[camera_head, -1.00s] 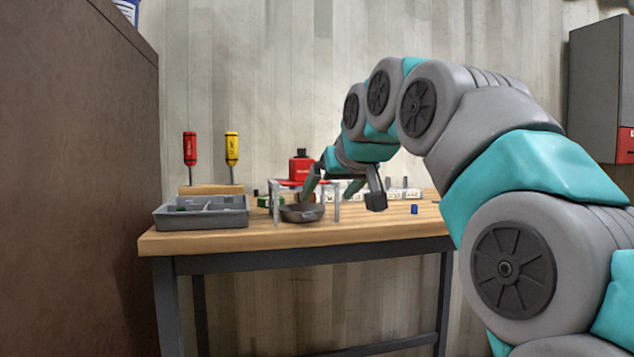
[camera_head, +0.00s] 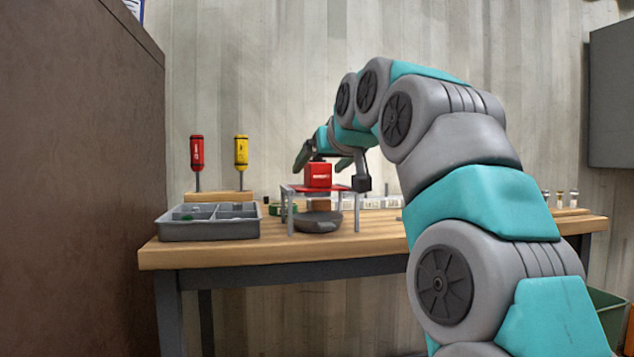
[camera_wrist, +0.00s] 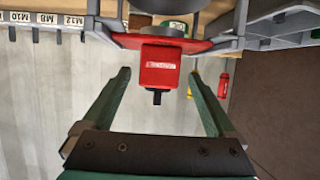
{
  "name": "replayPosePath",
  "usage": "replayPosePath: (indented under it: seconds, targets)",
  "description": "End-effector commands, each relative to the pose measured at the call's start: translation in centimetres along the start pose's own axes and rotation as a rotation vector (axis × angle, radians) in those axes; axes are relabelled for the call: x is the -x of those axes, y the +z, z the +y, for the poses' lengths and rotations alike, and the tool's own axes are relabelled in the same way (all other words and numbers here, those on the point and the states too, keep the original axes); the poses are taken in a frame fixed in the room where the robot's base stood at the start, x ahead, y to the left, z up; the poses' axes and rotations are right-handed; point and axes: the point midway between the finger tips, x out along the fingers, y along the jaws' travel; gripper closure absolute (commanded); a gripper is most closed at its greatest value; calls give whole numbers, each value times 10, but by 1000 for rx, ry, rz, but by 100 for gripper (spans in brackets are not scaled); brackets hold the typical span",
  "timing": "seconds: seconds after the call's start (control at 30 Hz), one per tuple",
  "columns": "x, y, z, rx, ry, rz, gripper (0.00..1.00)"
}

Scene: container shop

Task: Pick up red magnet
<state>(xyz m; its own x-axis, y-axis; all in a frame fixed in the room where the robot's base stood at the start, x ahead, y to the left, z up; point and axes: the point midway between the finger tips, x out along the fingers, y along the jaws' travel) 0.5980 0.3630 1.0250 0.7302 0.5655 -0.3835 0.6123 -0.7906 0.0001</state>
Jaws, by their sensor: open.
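The red magnet (camera_head: 320,176) is a red block with a black knob on top. It sits on the red top of a small grey-legged stand (camera_head: 357,212) on the workbench. My gripper (camera_head: 323,160) is open, with its fingers at the height of the magnet's upper part. The wrist view is upside down and shows the magnet (camera_wrist: 160,68) between the lines of the two spread green fingers (camera_wrist: 159,76), with its black knob pointing toward the palm. I see a gap on both sides, and the jaws hold nothing.
A dark round pan (camera_head: 318,222) lies under the stand. A grey divided tray (camera_head: 208,229) stands on the left of the wooden bench (camera_head: 380,235). Red (camera_head: 197,152) and yellow (camera_head: 241,152) screwdrivers stand upright behind it. Labelled bins (camera_head: 385,202) line the back. A brown cabinet (camera_head: 80,180) rises at left.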

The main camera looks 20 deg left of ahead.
Motion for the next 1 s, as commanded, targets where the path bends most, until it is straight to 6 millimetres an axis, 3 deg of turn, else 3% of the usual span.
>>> replayPosePath:
  seconds: [0.27,0.7,1.0]
  targets:
    - [-12,0,0,-1,0,1,7]
    - [-53,0,0,1,0,-1,7]
    - [-56,0,1,1,0,0,7]
